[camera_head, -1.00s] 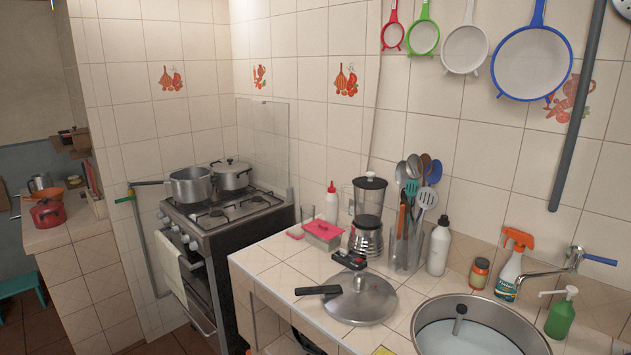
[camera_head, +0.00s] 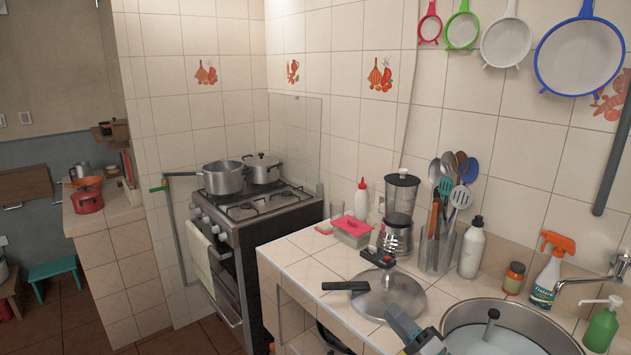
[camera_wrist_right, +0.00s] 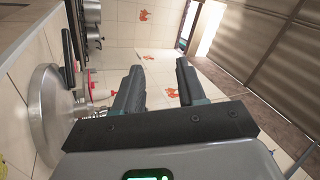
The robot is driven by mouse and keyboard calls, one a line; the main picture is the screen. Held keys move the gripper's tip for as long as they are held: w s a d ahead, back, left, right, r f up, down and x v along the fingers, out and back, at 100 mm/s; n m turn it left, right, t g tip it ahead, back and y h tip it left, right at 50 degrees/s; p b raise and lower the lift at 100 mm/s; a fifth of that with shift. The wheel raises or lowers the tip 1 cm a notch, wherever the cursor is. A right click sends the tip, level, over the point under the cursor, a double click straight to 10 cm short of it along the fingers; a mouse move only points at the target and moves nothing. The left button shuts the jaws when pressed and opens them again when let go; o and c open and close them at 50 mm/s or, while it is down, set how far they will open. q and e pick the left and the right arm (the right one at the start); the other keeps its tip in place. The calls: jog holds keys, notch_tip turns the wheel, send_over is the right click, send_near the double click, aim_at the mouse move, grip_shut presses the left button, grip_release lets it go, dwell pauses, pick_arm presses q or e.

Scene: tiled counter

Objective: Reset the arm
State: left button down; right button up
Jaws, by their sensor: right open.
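My right gripper (camera_head: 415,333) shows at the bottom edge of the head view, in front of the round metal lid (camera_head: 392,300) on the tiled counter. In the right wrist view its two dark fingers (camera_wrist_right: 158,83) are spread apart with nothing between them. The lid also shows at the left of the wrist view (camera_wrist_right: 47,118), beside the gripper. It has a black handle (camera_head: 345,286) that points left. Most of my right arm is out of the head view. My left gripper is not in view.
A steel sink (camera_head: 520,335) is right of the gripper. Behind the lid stand a blender (camera_head: 398,215), a utensil holder (camera_head: 440,245), a white bottle (camera_head: 472,247) and a spray bottle (camera_head: 547,275). A stove (camera_head: 250,225) with two pots is at the left. The counter's front left part is clear.

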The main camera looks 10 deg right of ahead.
jog(key=s+a+f+g+h, duration=0.3)
jog(key=s+a+f+g, duration=0.15)
jog(key=a+f, duration=0.5)
jog(key=s+a+f+g+h, duration=0.2)
jog(key=s+a+f+g, duration=0.4)
jog(key=f, duration=0.6)
jog(key=s+f+n+g+h, duration=0.1)
jog(key=s+f+g, duration=0.3)
jog(key=s, duration=0.7)
jog(key=s+a+f+n+g+h, duration=0.1)
jog(key=s+f+n+g, duration=0.3)
jog(key=s, duration=0.8)
jog(key=shift+s+a+f+n+g, duration=0.15)
jog(key=shift+f+n+g, duration=0.15)
jog(key=shift+f+g, duration=0.2)
